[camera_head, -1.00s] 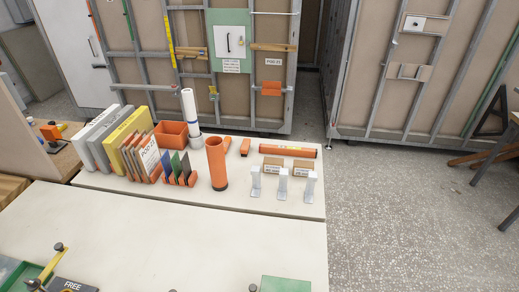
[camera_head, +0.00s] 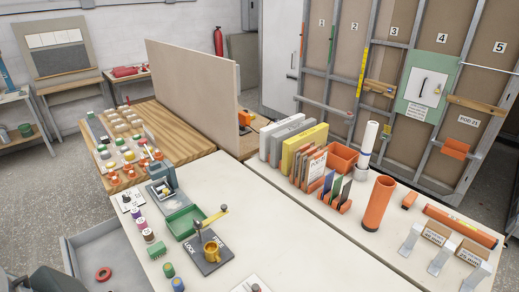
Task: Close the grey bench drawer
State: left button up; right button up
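The grey bench drawer (camera_head: 82,243) is at the lower left in the head view. It stands pulled out from under the left edge of the white bench top (camera_head: 300,235). Its inside shows, with a red ring (camera_head: 103,274) lying on the bottom. The lower part of the drawer is cut off by the picture's bottom edge. A dark shape, seemingly part of my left arm, covers the bottom left corner beside the drawer. No gripper fingers can be made out there. My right gripper is out of the picture.
On the bench near the drawer stand a green tray (camera_head: 186,222), a dark lock plate with a brass fitting (camera_head: 211,250) and several small coloured spools. A wooden table (camera_head: 165,130) with many small parts is behind. Speckled floor (camera_head: 40,190) is clear left of the drawer.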

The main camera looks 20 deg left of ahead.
aim_at(107, 243)
jog(key=k+j+u, duration=0.2)
jog(key=u, duration=0.2)
jog(key=k+j+u, duration=0.15)
jog(key=j+u, duration=0.7)
jog(key=k+j+u, duration=0.1)
jog(key=j+u, duration=0.35)
jog(key=l, duration=0.1)
